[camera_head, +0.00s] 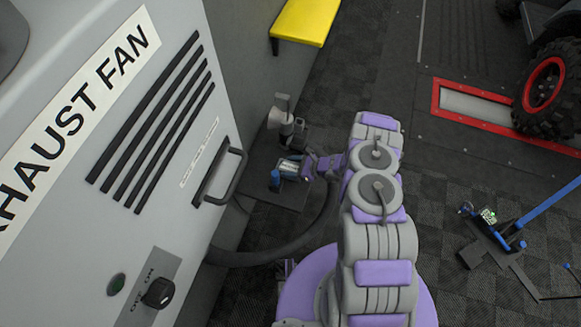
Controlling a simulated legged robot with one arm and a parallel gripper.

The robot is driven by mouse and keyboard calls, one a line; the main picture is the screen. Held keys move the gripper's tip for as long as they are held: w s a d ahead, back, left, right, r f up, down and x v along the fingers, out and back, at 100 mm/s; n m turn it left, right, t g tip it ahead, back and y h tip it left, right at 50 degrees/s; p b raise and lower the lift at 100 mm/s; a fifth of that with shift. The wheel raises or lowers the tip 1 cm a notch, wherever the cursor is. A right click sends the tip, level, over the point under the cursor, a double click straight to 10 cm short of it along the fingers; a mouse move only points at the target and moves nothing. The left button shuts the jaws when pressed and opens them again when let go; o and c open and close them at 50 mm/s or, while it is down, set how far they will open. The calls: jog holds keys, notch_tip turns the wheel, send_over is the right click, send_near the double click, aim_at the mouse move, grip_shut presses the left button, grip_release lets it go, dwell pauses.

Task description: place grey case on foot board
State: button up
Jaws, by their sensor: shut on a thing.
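My gripper (308,166) is at the end of my purple and grey arm, left of the picture's middle. It is shut on a small grey case (291,167), which shows a pale face and a blue part at its left. The case is over a dark flat board (262,188), which looks like the foot board, beside the exhaust fan cabinet. I cannot tell whether the case touches the board. The jaw tips are small and partly hidden by the wrist.
The exhaust fan cabinet (150,60) with its black handle (232,178) fills the left. A grey fitting (281,119) stands behind the case. A dark hose (270,257) crosses the floor.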

jog(key=o, duration=0.9)
jog(key=shift+d, duration=0.2)
jog(key=shift+o, duration=0.2)
jog(key=shift+r, duration=0.1)
